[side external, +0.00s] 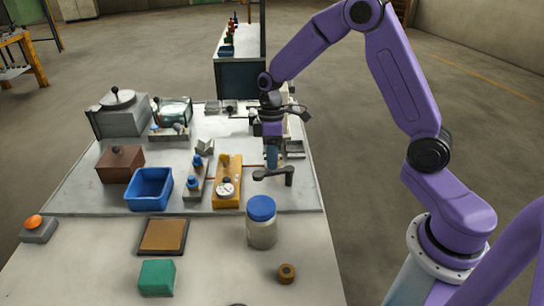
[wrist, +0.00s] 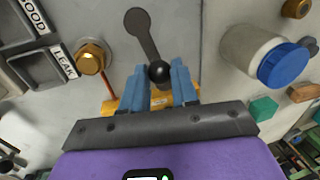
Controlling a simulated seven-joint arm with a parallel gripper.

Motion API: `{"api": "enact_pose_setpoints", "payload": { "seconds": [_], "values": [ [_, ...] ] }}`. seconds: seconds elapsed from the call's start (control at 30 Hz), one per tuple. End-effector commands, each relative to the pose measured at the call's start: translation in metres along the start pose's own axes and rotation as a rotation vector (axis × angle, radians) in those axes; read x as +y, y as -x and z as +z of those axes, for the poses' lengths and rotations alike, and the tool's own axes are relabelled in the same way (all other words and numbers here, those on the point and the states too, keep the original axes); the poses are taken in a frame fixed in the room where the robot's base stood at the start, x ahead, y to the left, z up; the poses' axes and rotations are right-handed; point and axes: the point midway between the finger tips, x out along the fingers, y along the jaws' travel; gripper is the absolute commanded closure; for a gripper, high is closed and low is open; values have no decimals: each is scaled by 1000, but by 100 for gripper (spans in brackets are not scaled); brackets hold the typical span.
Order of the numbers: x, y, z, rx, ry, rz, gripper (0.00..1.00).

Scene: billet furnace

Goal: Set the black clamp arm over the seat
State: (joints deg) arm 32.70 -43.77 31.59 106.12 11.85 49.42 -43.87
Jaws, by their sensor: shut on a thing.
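The black clamp arm (side external: 272,175) is a flat bar with a rounded end, standing to the right of the yellow fixture (side external: 228,182) with its round dial. In the wrist view the clamp arm (wrist: 141,32) runs away from me, and its black ball knob (wrist: 158,72) sits between my blue fingertips. My gripper (side external: 272,165) is over the bar from above; in the wrist view my gripper (wrist: 159,82) is shut on the clamp arm at the knob. A brass hex fitting (wrist: 92,58) is left of the bar. I cannot tell which part is the seat.
A jar with a blue lid (side external: 261,225) stands in front of the clamp arm. A blue bin (side external: 150,187), a brown box (side external: 120,163) and a grey blue-knobbed fixture (side external: 195,183) are to the left. Trays labelled GOOD and LEAK (wrist: 48,70) lie at the wrist view's left.

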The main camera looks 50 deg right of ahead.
Motion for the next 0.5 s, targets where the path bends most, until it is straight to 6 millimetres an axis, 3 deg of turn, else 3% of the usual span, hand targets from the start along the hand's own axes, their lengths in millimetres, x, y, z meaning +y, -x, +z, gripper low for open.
{"api": "enact_pose_setpoints", "payload": {
  "seconds": [0.5],
  "values": [
    [20, 5, 2, 84, -420, 0, 100]
  ]
}}
